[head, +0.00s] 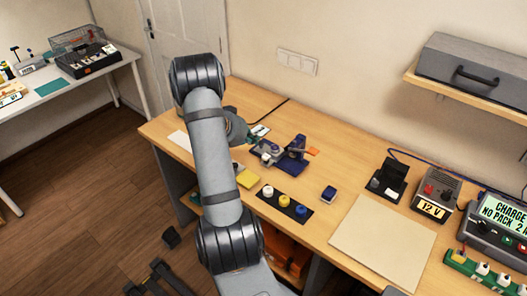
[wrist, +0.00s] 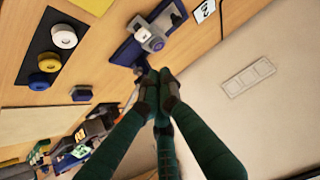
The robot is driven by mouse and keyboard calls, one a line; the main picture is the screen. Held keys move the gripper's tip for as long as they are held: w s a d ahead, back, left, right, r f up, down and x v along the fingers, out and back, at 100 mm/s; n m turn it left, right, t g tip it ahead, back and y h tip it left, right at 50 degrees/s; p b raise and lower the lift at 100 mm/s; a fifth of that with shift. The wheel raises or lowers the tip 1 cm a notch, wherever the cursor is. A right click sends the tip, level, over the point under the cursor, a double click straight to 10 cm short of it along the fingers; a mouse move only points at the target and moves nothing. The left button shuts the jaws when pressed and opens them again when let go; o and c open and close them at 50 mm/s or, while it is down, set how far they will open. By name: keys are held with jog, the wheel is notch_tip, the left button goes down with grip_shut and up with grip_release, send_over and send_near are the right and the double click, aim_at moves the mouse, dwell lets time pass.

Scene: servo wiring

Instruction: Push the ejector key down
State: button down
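A dark blue fixture (head: 292,164) with a grey block (head: 268,152) stands on the workbench. An orange flat tab (head: 313,152) sticks out at its right side; I cannot tell for sure which part is the ejector key. In the wrist view the fixture (wrist: 128,52) is at the top centre, with a grey and white block (wrist: 150,38) on it. My gripper (wrist: 160,88) has its green fingers together, with nothing seen between them. The tips overlap the fixture's near edge in the picture; contact cannot be told. In the head view my gripper (head: 252,135) is partly behind my arm.
A black strip with white, yellow and blue round buttons (head: 284,201) lies in front of the fixture. A small blue block (head: 329,194), a yellow pad (head: 248,178) and a beige board (head: 382,242) are nearby. A 12 V supply (head: 434,196) stands at the right. The wall is close behind.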

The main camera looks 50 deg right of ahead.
send_over(265, 157)
jog(key=f+p, duration=0.1)
jog(key=f, duration=0.5)
jog(key=shift+a+f, duration=0.1)
jog(key=shift+a, duration=0.1)
notch_tip(265, 157, down, 2)
jog(key=shift+w+a+f, duration=0.1)
jog(key=shift+a+f, duration=0.05)
jog(key=shift+f, duration=0.75)
notch_tip(265, 157, down, 3)
jog(key=shift+r+b, duration=0.1)
jog(key=shift+b, duration=0.85)
jog(key=shift+r, duration=0.1)
